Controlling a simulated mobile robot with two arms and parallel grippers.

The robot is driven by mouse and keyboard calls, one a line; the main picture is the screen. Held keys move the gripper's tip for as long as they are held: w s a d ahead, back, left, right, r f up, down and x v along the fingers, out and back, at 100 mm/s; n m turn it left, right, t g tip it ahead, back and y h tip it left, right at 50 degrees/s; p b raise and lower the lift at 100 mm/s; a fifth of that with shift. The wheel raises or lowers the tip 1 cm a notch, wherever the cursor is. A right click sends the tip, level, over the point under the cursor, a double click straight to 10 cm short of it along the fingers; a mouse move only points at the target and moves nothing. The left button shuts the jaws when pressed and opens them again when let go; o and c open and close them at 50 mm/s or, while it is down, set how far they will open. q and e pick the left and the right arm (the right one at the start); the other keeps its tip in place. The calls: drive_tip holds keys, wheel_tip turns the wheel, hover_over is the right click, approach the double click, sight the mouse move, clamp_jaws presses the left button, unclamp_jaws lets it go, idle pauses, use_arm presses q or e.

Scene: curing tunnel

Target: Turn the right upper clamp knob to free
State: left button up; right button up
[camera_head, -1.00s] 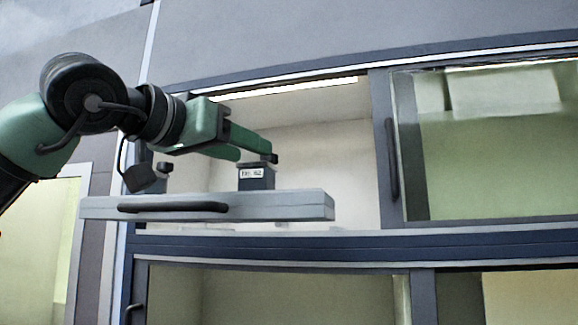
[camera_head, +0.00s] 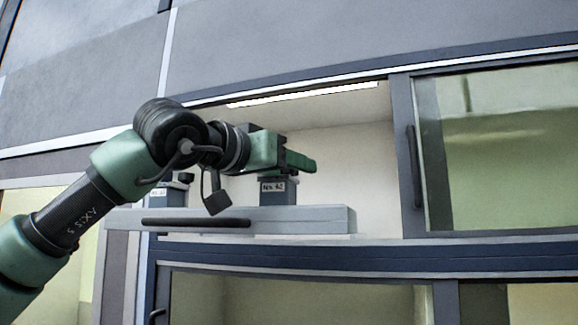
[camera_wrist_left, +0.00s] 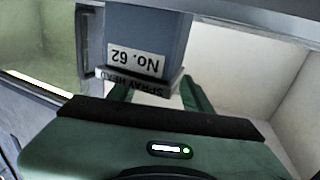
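The right upper clamp is a blue-grey block (camera_head: 278,194) labelled No. 62, standing on the grey shelf at the front of the upper opening. In the left wrist view the block (camera_wrist_left: 147,30) appears upside down, with a plate (camera_wrist_left: 138,84) reading SPRAY HEAD. My left gripper (camera_head: 306,163) lies across the top of the block in the head view. Its green fingers are spread either side of the plate in the wrist view, so it looks open. The clamp's knob is hidden behind the gripper. My right gripper is in neither view.
A second block (camera_head: 162,190) with a black knob (camera_head: 186,178) stands to the left on the shelf (camera_head: 325,219), behind my arm. The shelf front has a dark handle (camera_head: 197,222). A glazed door (camera_head: 505,150) is to the right. The opening's interior looks empty.

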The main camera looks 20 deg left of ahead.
use_arm(q)
clamp_jaws()
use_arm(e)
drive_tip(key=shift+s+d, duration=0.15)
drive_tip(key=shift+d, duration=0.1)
